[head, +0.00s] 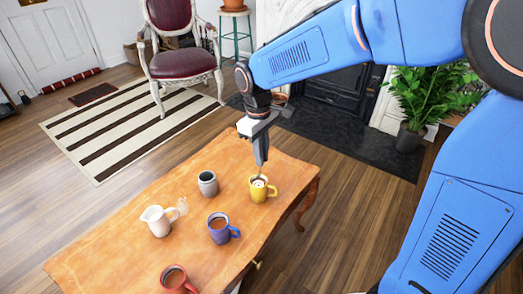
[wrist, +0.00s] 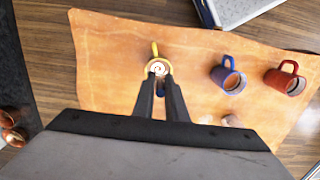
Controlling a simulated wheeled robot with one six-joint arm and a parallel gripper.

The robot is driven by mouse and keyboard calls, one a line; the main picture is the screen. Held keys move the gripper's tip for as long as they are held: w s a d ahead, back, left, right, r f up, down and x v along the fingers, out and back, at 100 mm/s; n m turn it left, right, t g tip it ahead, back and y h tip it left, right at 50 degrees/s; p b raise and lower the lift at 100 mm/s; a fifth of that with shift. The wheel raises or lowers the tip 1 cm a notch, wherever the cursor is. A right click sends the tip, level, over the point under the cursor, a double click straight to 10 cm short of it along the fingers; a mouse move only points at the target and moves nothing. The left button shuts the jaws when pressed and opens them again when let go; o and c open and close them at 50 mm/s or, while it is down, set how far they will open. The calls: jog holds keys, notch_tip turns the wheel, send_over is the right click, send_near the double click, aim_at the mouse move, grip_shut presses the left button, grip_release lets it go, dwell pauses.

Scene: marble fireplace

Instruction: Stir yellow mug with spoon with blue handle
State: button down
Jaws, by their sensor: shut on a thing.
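The yellow mug (head: 264,195) stands upright near the far right end of the wooden table, with a pale swirled surface inside. In the wrist view the yellow mug (wrist: 157,59) is just beyond my fingertips, its handle pointing up the picture. My gripper (head: 261,163) points down directly above the mug. In the wrist view my gripper (wrist: 160,84) has its fingers close together on the spoon, whose blue handle (wrist: 160,88) shows as a small patch between them. The spoon's lower part is thin and hard to see; it appears to reach into the mug.
A chair (head: 180,62) and plant (head: 412,140) stand beyond.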

notch_tip(320, 180, down, 9)
jog(key=shift+r, duration=0.2)
dwell(0.9)
jog(key=shift+s+d, duration=0.1)
jog(key=shift+d, duration=0.05)
dwell(0.4)
